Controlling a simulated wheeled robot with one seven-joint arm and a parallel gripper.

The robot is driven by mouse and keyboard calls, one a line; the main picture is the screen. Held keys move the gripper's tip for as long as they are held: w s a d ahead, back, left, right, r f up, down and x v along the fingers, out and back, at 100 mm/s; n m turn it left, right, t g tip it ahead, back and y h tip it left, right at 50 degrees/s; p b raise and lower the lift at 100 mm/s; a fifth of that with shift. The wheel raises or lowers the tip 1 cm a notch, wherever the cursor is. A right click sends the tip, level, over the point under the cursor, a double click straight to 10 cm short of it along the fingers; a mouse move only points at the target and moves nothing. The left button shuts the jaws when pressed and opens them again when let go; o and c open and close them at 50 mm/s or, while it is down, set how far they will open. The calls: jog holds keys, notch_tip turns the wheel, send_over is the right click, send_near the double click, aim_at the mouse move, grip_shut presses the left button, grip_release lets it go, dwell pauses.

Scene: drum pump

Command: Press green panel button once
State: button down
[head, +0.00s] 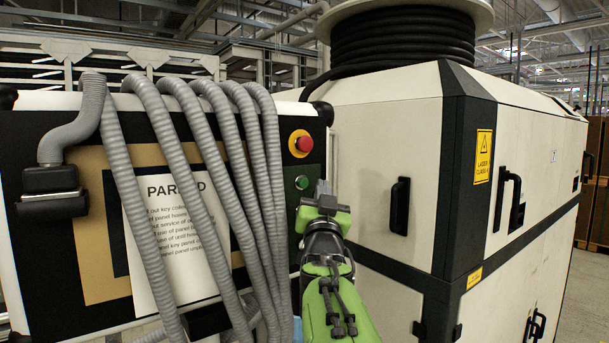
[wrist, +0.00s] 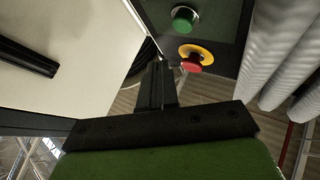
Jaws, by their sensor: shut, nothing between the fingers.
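My gripper (head: 322,190) is shut and empty. In the head view it is just right of and slightly below the green button. In the wrist view its closed fingers (wrist: 157,75) point up, left of both buttons. A gap to the panel shows, though its depth is hard to tell.
Grey corrugated hoses (head: 190,130) hang over the panel left of the buttons, across a paper notice (head: 160,235). A large white cabinet (head: 385,120) with black handles stands right of the panel. A black hose reel (head: 400,45) sits on top.

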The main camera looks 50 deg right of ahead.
aim_at(303, 183)
jog(key=shift+w+d, duration=0.2)
jog(key=shift+w, duration=0.55)
jog(key=shift+w+d, duration=0.15)
jog(key=shift+w, duration=0.55)
jog(key=shift+w, duration=0.1)
dwell(0.8)
jog(key=shift+w+d, duration=0.15)
jog(key=shift+w, duration=0.15)
jog(key=shift+w, duration=0.45)
dwell(0.6)
jog(key=shift+s, duration=0.1)
jog(key=shift+s+b, duration=0.75)
jog(key=shift+b, duration=0.1)
